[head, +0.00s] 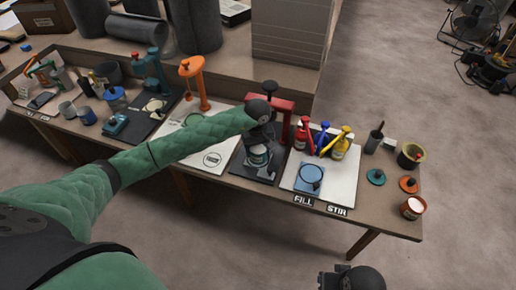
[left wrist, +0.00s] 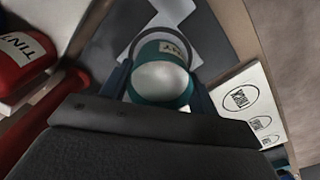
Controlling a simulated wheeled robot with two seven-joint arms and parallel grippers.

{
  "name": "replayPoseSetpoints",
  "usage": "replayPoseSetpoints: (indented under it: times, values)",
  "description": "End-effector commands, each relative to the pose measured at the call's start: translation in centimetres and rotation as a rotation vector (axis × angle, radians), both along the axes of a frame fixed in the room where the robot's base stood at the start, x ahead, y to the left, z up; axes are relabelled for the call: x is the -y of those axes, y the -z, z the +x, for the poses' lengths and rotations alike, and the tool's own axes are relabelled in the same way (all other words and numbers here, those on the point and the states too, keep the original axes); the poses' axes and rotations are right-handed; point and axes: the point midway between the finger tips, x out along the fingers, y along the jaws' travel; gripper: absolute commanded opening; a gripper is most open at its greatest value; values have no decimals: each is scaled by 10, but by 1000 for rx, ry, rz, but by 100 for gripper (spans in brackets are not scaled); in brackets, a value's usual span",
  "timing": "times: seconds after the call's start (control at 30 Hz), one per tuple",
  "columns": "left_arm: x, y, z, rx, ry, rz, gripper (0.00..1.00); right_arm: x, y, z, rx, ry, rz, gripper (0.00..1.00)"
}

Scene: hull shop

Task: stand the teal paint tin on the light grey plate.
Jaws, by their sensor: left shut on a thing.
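My left gripper (head: 260,146) is shut on the teal paint tin (head: 259,156), over the dark board (head: 241,166) in front of the red stand (head: 288,107). In the left wrist view the tin (left wrist: 163,90) sits between the two fingers, with a pale rounded end, a label and a grey arc around it. A light grey patch (left wrist: 172,12) shows beyond the tin on a darker surface; it may be the light grey plate, partly hidden. I cannot tell whether the tin touches it. A black part of my right arm shows at the bottom; its fingers cannot be made out.
Right of the dark board, a white board (head: 337,189) holds a blue scale-like block (head: 310,178) and red, blue and yellow bottles (head: 341,148). An orange stand (head: 195,85) is to the left.

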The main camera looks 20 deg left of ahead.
Motion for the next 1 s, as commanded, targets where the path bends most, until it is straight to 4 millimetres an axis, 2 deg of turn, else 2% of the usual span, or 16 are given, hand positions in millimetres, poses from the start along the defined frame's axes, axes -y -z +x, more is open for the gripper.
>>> replayPoseSetpoints:
  times: [0.33,0.37,0.47,0.83,1.0]
  values:
    - [0,2,0,0,0,0,30,-4,6,3,16,-8,6,36]
    - [0,3,0,-1,0,0,62,-4,6,3,17,-10,7,36]
    - [0,2,0,-1,0,0,82,-4,6,2,15,-16,3,36]
    - [0,-1,0,-1,0,-1,82,-3,4,-1,8,-16,-1,36]
    - [-1,-17,1,3,0,2,82,-4,10,1,14,-7,8,36]
